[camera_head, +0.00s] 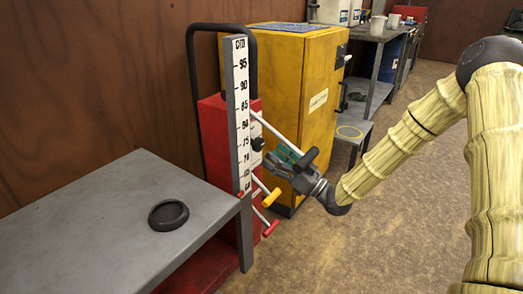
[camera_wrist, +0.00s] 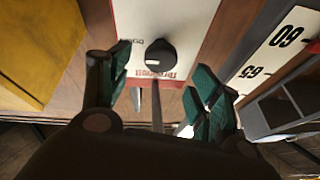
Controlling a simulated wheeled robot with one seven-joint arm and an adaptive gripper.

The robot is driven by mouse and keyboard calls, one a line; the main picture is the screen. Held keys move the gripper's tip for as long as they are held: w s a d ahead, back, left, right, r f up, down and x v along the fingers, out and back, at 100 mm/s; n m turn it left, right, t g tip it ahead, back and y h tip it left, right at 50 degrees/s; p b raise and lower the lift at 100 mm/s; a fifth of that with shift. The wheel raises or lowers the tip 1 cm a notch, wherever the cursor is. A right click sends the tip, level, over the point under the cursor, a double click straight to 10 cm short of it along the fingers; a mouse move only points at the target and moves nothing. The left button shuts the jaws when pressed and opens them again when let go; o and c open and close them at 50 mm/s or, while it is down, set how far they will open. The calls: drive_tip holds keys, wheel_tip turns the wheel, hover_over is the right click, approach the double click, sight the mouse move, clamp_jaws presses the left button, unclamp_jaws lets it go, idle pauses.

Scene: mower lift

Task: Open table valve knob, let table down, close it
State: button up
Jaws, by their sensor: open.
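The black round valve knob (camera_head: 258,144) sits on the side of the red lift unit (camera_head: 216,135). In the wrist view, the knob (camera_wrist: 160,55) shows a white mark and sits on a white panel with red lettering. My gripper (camera_head: 280,160) is open in front of the unit. Its green-padded fingers (camera_wrist: 160,85) are spread on either side of the knob's line, with the knob ahead and apparently not touched. The grey lift table (camera_head: 105,215) is at lower left, beside an upright cm scale (camera_head: 240,100). A red marker (camera_head: 241,194) shows near the scale's bottom.
A yellow-tipped lever (camera_head: 271,198) and a red-tipped lever (camera_head: 270,228) stick out below my gripper. A yellow cabinet (camera_head: 300,85) stands close behind. Floor at lower right is clear apart from my arm.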

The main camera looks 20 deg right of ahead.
sight(261, 146)
drive_tip(key=shift+b+x, duration=0.6)
drive_tip(key=shift+x, duration=2.2)
drive_tip(key=c, duration=1)
